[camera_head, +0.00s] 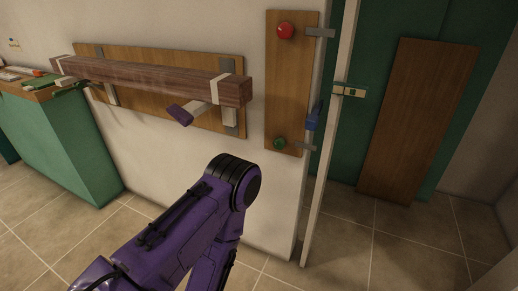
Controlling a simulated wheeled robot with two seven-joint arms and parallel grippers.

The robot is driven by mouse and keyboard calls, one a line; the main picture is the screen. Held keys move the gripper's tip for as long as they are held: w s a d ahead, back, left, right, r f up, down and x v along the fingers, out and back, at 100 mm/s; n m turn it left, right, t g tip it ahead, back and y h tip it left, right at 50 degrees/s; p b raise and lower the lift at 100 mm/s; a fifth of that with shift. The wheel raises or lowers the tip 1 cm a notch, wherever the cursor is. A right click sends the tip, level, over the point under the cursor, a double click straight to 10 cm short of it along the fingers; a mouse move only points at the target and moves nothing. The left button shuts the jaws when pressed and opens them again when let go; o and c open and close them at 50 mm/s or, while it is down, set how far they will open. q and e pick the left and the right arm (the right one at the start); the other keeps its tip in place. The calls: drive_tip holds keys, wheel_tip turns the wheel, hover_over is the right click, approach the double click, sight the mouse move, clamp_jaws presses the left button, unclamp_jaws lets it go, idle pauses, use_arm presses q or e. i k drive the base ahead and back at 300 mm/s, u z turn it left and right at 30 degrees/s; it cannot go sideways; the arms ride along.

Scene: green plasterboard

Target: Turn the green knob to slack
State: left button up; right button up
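The green knob (279,142) is a small round knob low on a narrow upright wooden panel (289,85) fixed to the wall, right of the middle. A red knob (285,30) sits near the top of the same panel. No marking that tells the green knob's turn position can be made out. One of my purple arms reaches up from the bottom of the view and bends below and left of the green knob, apart from it. Neither of my grippers is in view.
A long wooden beam (150,78) sits on brackets along the wall, with a purple-ended handle (180,114) hanging below it. A white upright post (329,150) and a blue handle (314,116) stand right of the panel. A green counter (62,145) is left. Tiled floor is clear.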

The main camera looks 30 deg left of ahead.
sight(278, 144)
drive_tip(key=u, duration=0.9)
drive_tip(key=i, duration=0.3)
